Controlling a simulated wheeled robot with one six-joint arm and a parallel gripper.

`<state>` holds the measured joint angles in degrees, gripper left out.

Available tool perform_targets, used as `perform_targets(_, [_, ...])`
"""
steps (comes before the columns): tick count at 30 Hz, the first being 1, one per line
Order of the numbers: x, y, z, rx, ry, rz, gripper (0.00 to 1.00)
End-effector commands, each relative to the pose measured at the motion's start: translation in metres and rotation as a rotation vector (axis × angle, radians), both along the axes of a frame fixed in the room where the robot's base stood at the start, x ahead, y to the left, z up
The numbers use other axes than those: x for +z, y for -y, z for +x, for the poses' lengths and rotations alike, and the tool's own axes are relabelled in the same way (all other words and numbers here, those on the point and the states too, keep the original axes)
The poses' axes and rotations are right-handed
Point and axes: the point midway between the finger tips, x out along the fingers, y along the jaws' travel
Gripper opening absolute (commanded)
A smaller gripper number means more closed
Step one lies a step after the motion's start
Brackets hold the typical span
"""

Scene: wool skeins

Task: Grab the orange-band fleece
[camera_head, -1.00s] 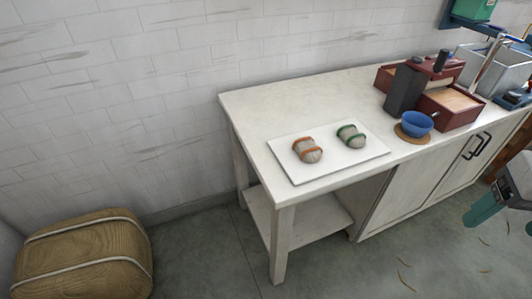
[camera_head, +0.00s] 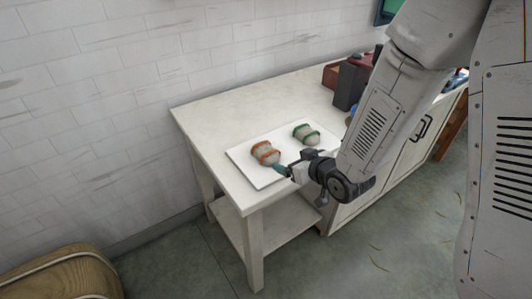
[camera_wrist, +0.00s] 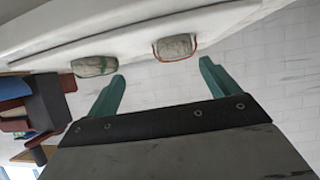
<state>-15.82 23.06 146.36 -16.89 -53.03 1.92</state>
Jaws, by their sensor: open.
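The orange-band fleece (camera_head: 265,153) is a grey-beige bundle with orange bands, lying on a white board (camera_head: 240,160) on the table. It also shows in the wrist view (camera_wrist: 175,47), beyond and between my fingertips, closer to the right one. My gripper (camera_head: 280,169) is at the board's front edge, just in front of this fleece. In the wrist view its teal fingers (camera_wrist: 162,77) are spread apart with nothing between them. The green-band fleece (camera_head: 306,133) lies to the right on the same board and shows near the left finger in the wrist view (camera_wrist: 95,66).
The white table (camera_head: 205,115) has free room left of and behind the board. A dark red box with a dark block (camera_head: 350,82) stands at the back right, partly hidden by my arm. A wooden-looking bale (camera_head: 65,275) is on the floor at lower left.

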Motion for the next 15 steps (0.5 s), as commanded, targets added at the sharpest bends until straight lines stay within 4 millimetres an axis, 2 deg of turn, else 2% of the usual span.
perform_targets(1, [-0.007,-0.006,-0.002,0.017,0.012,0.020,0.87])
perform_targets(5, [-0.012,-0.017,-0.004,0.041,0.042,0.054,0.87])
perform_targets(15, [-0.024,-0.039,0.023,0.047,0.050,0.062,0.87])
